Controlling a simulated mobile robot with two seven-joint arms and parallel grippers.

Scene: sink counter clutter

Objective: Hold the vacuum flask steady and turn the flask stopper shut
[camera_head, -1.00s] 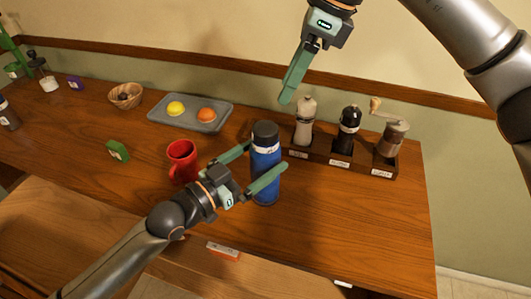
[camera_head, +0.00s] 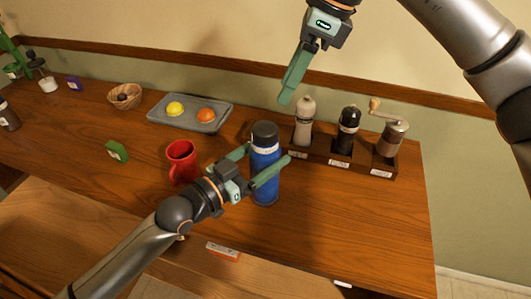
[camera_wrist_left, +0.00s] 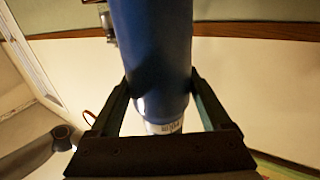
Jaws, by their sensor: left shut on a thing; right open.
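The blue vacuum flask (camera_head: 265,183) stands upright on the wooden counter in the head view. Its dark stopper (camera_head: 265,131) sits on top, with a pale label band just below it. In the left wrist view the blue flask (camera_wrist_left: 155,60) fills the space between the fingers of my left gripper (camera_wrist_left: 160,92). My right gripper (camera_head: 290,88) is above and behind the flask, apart from it and empty. Its fingers overlap in the head view.
A red mug (camera_head: 182,162) stands left of the flask. A rack (camera_head: 338,160) with several mills is at the right. A grey tray (camera_head: 158,112) with yellow and orange fruit and a wooden bowl (camera_head: 124,98) lie behind. The right front counter is clear.

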